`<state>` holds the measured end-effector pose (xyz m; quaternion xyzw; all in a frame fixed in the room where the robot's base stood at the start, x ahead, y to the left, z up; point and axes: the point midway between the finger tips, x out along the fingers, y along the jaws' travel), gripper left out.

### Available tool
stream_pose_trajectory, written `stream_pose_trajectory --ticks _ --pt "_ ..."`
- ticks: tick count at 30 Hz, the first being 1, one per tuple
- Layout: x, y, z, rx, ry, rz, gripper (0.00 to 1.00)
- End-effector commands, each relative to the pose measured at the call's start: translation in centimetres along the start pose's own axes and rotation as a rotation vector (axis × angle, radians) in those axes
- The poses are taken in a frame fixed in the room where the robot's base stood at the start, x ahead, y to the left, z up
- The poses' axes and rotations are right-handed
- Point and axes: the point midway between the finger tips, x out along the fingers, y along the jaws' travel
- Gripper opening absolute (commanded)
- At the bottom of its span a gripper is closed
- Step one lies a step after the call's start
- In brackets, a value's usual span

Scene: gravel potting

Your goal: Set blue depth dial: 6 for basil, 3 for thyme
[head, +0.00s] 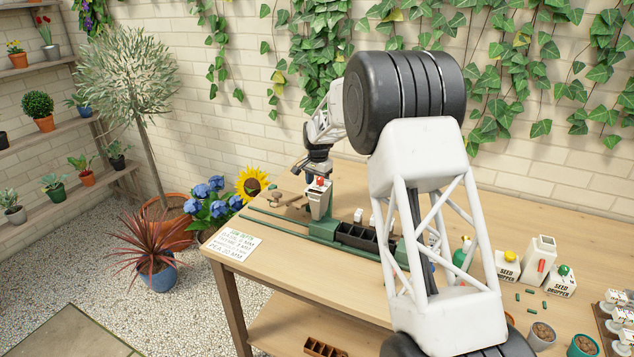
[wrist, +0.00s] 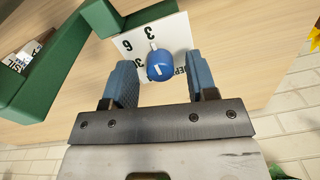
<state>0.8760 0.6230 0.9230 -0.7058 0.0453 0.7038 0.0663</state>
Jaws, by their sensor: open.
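The blue depth dial (wrist: 160,66) is in the wrist view, in front of a white scale plate (wrist: 182,32) with upside-down numbers, among them a 6 and a 3. A short white pointer (wrist: 152,44) shows at the dial's far side, and a white mark is on its face. I cannot tell which number it is set to. My gripper (wrist: 159,67) is open, with one blue-grey finger on each side of the dial and gaps between.
A white note card (head: 231,245) with sowing depths lies at the table's left corner. A dark compartment tray (head: 357,236) sits on the green machine. Seed dropper boxes (head: 506,267) and pots stand at the right. Blue flowers (head: 208,195) are beyond the table's left edge.

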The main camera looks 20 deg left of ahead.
Motion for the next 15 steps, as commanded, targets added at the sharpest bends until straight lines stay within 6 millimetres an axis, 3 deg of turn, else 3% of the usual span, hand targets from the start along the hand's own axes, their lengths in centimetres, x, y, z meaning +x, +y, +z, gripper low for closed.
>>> stream_pose_trajectory --ticks 5,12,15 --pt "-0.01 0.00 0.00 0.000 0.000 0.000 0.51" --pt "-0.01 0.01 0.00 0.000 0.000 0.000 0.14" --pt "-0.01 0.02 0.00 0.000 0.000 0.000 0.03"
